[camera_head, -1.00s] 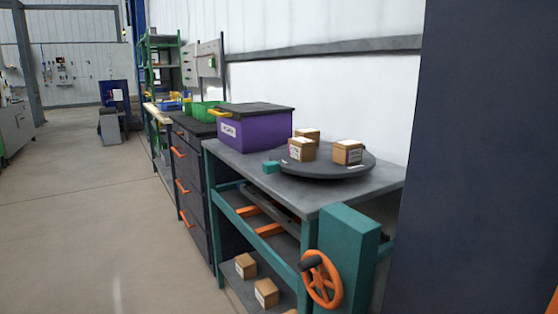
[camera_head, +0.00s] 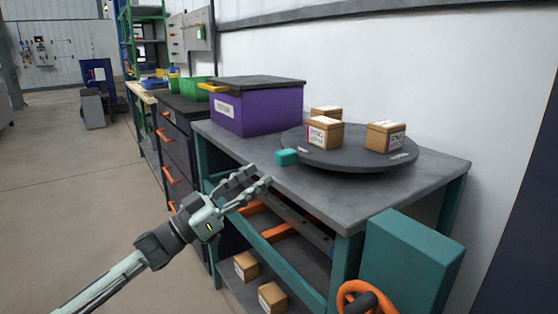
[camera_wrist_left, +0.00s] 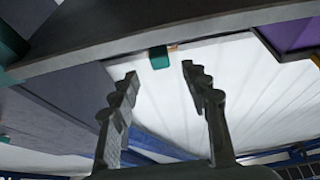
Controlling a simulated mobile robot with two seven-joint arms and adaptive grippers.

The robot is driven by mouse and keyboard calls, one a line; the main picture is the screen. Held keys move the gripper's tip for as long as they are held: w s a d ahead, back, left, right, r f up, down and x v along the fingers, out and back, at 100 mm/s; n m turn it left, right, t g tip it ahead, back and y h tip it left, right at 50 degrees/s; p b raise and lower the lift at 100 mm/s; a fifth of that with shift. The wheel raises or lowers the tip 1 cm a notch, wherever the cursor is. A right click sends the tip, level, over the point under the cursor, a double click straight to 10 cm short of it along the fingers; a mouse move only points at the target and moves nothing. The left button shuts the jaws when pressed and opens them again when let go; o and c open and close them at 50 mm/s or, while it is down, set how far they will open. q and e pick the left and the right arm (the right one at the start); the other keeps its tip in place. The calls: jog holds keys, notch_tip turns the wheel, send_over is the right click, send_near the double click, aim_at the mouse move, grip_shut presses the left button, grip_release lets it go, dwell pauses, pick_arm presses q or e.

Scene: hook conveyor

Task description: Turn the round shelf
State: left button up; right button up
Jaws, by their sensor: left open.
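The round shelf (camera_head: 350,158) is a dark grey disc on the workbench top, carrying several small cardboard boxes, among them one at the front (camera_head: 325,133) and one at the right (camera_head: 386,137). A teal block (camera_head: 287,157) sticks out at its left edge. The teal block also shows in the left wrist view (camera_wrist_left: 159,57), beyond the fingertips. My left gripper (camera_head: 256,184) is open and empty, in front of the bench's front edge and left of the teal block, apart from it. My right gripper is not in view.
A purple bin (camera_head: 270,109) with a black lid stands on the bench left of the shelf. An orange handwheel (camera_head: 366,298) sits by a teal housing (camera_head: 411,262) at the front right. Boxes (camera_head: 246,265) lie on the lower shelf. The floor at left is open.

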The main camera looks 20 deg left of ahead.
aim_at(278, 161)
pick_arm(q)
jog(key=p+x, duration=0.1)
jog(key=x, duration=0.5)
jog(key=shift+d, duration=0.1)
jog(key=shift+w+d+r, duration=0.15)
jog(key=shift+w+d, duration=0.1)
jog(key=shift+w, duration=0.15)
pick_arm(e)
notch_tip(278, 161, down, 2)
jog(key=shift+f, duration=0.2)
pick_arm(q)
jog(key=shift+c, duration=0.4)
grip_shut()
